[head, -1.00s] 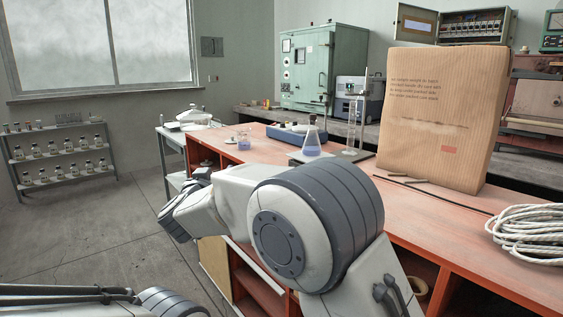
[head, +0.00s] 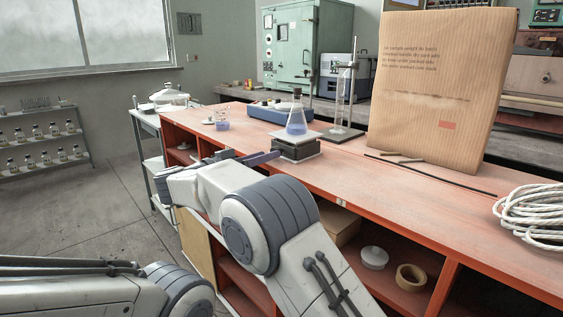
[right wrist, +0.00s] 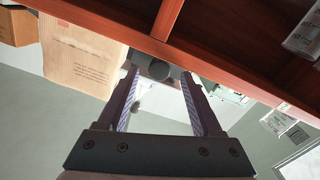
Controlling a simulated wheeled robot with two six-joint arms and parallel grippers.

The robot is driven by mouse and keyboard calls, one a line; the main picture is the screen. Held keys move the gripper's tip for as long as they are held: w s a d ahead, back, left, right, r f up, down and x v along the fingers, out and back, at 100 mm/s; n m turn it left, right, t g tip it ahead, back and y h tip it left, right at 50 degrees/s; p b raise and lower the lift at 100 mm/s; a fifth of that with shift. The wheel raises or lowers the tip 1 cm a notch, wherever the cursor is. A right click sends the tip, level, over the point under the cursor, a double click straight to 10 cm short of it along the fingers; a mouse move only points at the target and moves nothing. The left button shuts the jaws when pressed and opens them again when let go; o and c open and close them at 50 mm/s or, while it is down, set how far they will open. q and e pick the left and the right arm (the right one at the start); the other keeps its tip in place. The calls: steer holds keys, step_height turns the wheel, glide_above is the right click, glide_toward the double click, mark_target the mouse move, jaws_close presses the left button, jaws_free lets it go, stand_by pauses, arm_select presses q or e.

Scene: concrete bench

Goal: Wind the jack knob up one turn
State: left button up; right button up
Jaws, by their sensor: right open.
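The lab jack (head: 295,151) stands near the front edge of the red-orange bench, dark-bodied under a pale top plate. A conical flask (head: 296,122) with blue liquid stands on it. My right gripper (head: 260,157) is open at the bench's front edge, its fingers pointing at the jack. In the right wrist view, a dark round knob (right wrist: 158,70) shows between the tips of the open fingers (right wrist: 158,84); I cannot tell whether they touch it. The knob is hidden in the head view. My left arm enters at the lower left, its gripper out of view.
A beaker (head: 222,121), a blue-grey device (head: 280,111) and a glass cylinder on a stand (head: 343,100) stand behind the jack. A large brown package (head: 440,90) and coiled rope (head: 540,215) are to the right. The bench front (head: 350,203) lies close under my right arm.

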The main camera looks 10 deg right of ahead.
steer(key=shift+b+x, duration=0.35)
steer(key=shift+x, duration=0.8)
arm_select(q)
steer(key=shift+w+d+f, duration=0.4)
steer(key=shift+w+f, duration=0.05)
steer(key=shift+f, duration=0.2)
arm_select(e)
steer(key=shift+r, duration=0.1)
jaws_close()
steer(key=shift+m+p, duration=0.6)
steer(key=shift+p, duration=0.05)
steer(key=shift+m+p, duration=0.65)
steer(key=shift+m, duration=0.35)
arm_select(q)
steer(key=shift+r+p, duration=0.45)
steer(key=shift+r, duration=1.25)
arm_select(e)
steer(key=shift+m, duration=1.8)
